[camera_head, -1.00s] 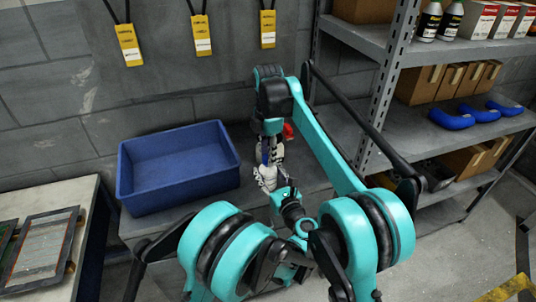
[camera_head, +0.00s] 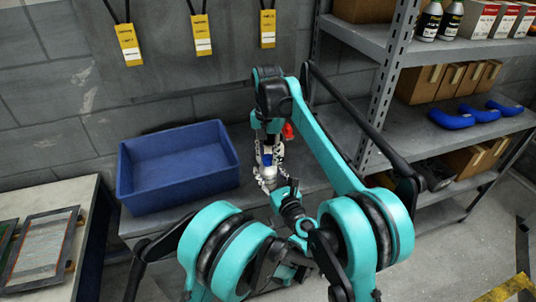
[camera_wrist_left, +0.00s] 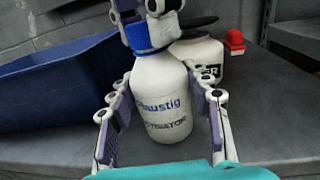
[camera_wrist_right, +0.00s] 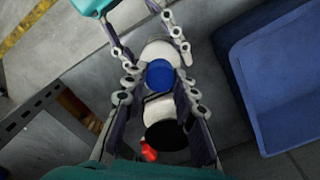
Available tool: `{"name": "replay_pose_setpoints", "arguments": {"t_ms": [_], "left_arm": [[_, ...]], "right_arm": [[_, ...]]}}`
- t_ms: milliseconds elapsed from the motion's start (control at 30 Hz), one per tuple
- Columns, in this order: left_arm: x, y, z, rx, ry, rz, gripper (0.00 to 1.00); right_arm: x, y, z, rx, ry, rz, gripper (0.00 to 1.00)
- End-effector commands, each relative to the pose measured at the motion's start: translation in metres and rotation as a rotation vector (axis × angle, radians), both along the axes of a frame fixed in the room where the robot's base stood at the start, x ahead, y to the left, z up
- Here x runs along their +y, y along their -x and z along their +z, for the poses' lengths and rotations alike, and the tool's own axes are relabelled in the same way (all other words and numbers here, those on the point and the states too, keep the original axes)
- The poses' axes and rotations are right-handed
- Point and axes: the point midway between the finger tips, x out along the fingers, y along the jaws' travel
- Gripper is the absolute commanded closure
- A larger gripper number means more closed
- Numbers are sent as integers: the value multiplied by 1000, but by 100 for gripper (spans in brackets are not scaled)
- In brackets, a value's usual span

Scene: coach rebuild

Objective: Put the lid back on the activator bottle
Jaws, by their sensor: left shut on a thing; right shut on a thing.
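The white activator bottle (camera_wrist_left: 160,95) stands upright on the grey bench, its label facing the left wrist camera. My left gripper (camera_wrist_left: 163,118) is shut around its body, one finger on each side. The blue lid (camera_wrist_left: 148,32) is at the bottle's top, directly over the neck; I cannot tell whether it is fully seated. My right gripper (camera_head: 267,153) comes down from above and is shut on the lid. The right wrist view shows the lid (camera_wrist_right: 160,75) between its fingers. The fingers hide part of the lid and the neck hidden beneath it.
A white container with a black lid (camera_wrist_left: 197,50) stands right behind the bottle, with a red object (camera_wrist_left: 234,40) beyond. A blue bin (camera_head: 175,165) is on the left of the bench. Metal shelving (camera_head: 385,95) stands on the right.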

Motion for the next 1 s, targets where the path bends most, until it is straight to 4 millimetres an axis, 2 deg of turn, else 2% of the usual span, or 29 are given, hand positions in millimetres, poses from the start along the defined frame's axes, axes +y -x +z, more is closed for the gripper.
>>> {"name": "replay_pose_setpoints", "arguments": {"t_ms": [100,267,400,433,500,533,833,1000], "left_arm": [[0,0,0,0,0,0,100],[0,0,0,0,0,0,100],[0,0,0,0,0,0,100],[0,0,0,0,0,0,100],[0,0,0,0,0,0,100],[0,0,0,0,0,0,100],[0,0,0,0,0,0,100],[0,0,0,0,0,0,100]], "right_arm": [[0,0,0,-2,0,-286,100],[0,0,0,-2,-1,-587,100],[0,0,0,-2,-1,-586,100],[0,0,0,-2,-1,-586,71],[0,-1,0,-3,-1,-585,52],[0,-1,0,-2,-1,-585,49],[0,0,1,-2,-1,-584,49],[0,-1,16,-2,-1,-583,49]]}}
